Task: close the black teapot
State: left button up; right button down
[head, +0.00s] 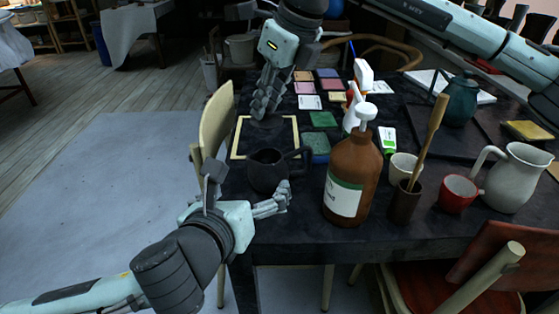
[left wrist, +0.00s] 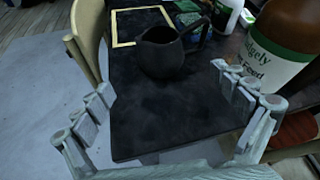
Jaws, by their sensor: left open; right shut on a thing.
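The black teapot (head: 267,172) stands upright near the left end of the dark table, its handle towards the right. Its top is uncovered; the open rim also shows in the left wrist view (left wrist: 160,52). My left gripper (head: 249,184) is open and empty in front of the teapot, fingers spread to either side and apart from it. My right gripper (head: 262,108) is behind the teapot, over the area of a pale yellow frame. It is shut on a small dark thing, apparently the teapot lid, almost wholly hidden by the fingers.
A brown pump bottle (head: 352,185) stands close right of the teapot. A spray bottle (head: 361,78), cups and a white jug (head: 516,178) stand further right. The yellow frame (head: 238,140) lies behind the teapot. A chair (head: 217,118) adjoins the table's left edge.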

aim_at(263, 174)
pick_arm(q)
jog(key=shift+s, duration=0.15)
pick_arm(e)
jog(key=shift+s+r, duration=0.1)
jog(key=shift+s, duration=0.05)
pick_arm(q)
jog(key=x, duration=1.2)
jog(key=c, duration=1.8)
pick_arm(e)
jog(key=shift+f, duration=2.55)
jog(key=shift+f, duration=0.9)
